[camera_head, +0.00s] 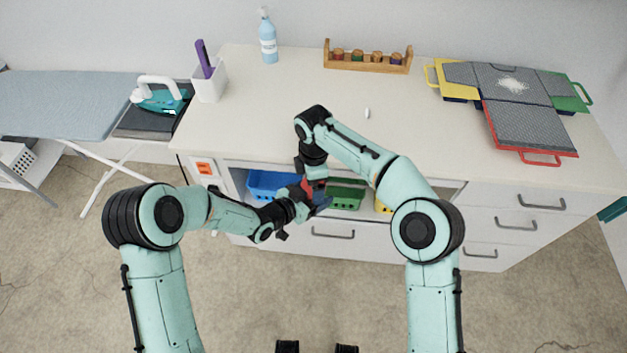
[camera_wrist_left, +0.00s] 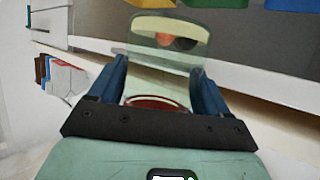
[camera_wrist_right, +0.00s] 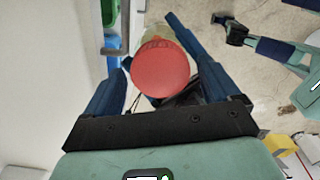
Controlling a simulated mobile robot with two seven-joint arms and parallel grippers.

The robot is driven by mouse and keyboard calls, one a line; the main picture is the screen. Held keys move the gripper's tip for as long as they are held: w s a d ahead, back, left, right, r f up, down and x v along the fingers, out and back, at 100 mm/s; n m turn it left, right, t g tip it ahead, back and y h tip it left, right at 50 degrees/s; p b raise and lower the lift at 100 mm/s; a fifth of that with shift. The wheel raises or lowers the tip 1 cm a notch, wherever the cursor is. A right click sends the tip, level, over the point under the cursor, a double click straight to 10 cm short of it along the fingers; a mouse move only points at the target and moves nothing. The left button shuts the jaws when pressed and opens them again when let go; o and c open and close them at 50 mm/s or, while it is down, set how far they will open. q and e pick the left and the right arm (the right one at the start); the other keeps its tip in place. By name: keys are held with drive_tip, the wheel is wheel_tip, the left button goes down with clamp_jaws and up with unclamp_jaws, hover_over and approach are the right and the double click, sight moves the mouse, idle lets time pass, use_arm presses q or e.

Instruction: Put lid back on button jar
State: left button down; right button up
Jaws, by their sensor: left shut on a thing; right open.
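The clear button jar (camera_wrist_left: 165,68) is between the blue fingers of my left gripper (camera_head: 313,198), which is shut on it in front of the counter. The round red lid (camera_wrist_right: 160,70) lies between the spread fingers of my right gripper (camera_wrist_right: 150,42), and pale jar glass (camera_wrist_right: 152,34) shows behind it. A dark red ring shows at the jar's near end in the left wrist view. I cannot tell whether the lid is seated. In the head view the lid is a small red patch (camera_head: 307,186), partly hidden by my grippers.
Blue (camera_head: 263,183), green (camera_head: 346,197) and yellow (camera_head: 384,204) bins sit in the open shelf behind my grippers. An ironing board (camera_head: 65,100) stands at left.

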wheel_tip(320, 180, up, 4)
drive_tip(key=shift+a+r, duration=0.1)
drive_tip(key=shift+c, duration=0.2)
drive_tip(key=n, duration=0.1)
drive_tip(key=r+n, duration=0.1)
drive_tip(key=n, duration=0.2)
drive_tip(key=shift+r+n, duration=0.4)
drive_tip(key=n, duration=0.1)
drive_tip(key=r+n, duration=0.1)
drive_tip(key=n, duration=0.3)
drive_tip(key=shift+r, duration=0.35)
drive_tip(key=shift+f, duration=0.1)
drive_tip(key=shift+f, duration=3.95)
drive_tip(key=shift+c, duration=0.3)
